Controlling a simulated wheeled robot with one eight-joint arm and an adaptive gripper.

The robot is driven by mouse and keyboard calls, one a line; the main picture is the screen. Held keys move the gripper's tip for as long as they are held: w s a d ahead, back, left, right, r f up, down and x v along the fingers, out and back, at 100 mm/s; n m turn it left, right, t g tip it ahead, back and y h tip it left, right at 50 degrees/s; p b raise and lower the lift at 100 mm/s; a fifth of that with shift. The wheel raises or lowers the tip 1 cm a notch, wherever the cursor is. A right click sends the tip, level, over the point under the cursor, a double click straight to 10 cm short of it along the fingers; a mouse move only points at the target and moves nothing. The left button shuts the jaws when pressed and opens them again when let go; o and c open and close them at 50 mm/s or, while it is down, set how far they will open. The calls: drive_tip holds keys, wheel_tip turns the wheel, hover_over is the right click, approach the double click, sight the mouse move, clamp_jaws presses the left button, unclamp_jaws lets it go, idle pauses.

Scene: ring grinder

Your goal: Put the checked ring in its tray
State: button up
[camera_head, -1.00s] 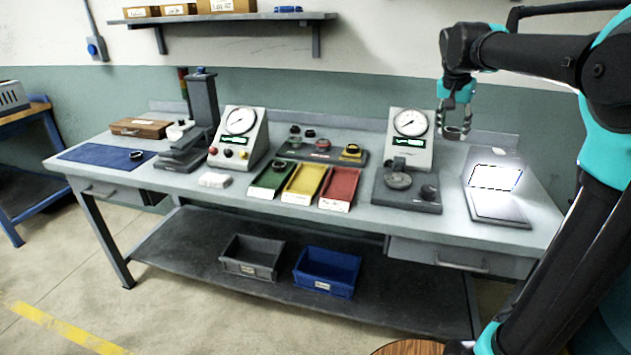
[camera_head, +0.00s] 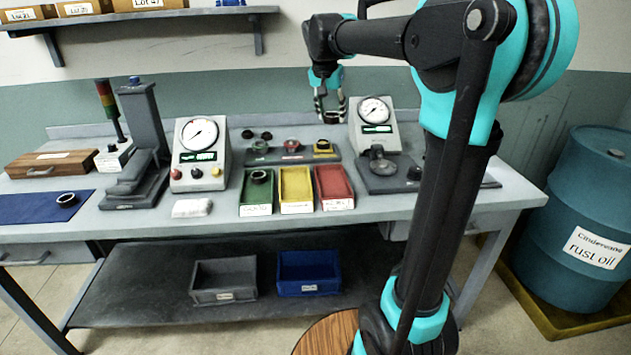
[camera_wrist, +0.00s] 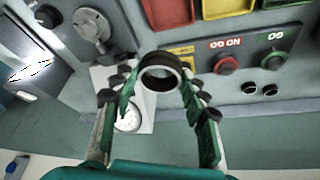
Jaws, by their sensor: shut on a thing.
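My gripper (camera_head: 330,115) is shut on a dark ring with a bright inner wall, the ring (camera_wrist: 161,71), seen between its fingertips in the wrist view. In the head view the gripper hangs above the back of the bench, left of the right dial gauge (camera_head: 375,111); the held ring is hard to make out there. Three trays stand at the bench front: a green tray (camera_head: 256,209) with a dark ring (camera_head: 259,176) inside, a yellow tray (camera_head: 296,208) and a red tray (camera_head: 336,204). The yellow and red trays look empty. Tray labels are too small to read.
Another ring (camera_head: 67,199) lies on the blue mat (camera_head: 28,212). A blue drum (camera_head: 578,220) stands right.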

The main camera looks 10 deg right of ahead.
sight(330, 176)
wheel_tip(330, 176, down, 20)
drive_tip(key=shift+r, duration=0.2)
idle(0.4)
drive_tip(key=o, duration=1)
drive_tip(key=shift+f, duration=0.1)
drive_tip(key=shift+o, duration=0.2)
drive_tip(key=v, duration=1.2)
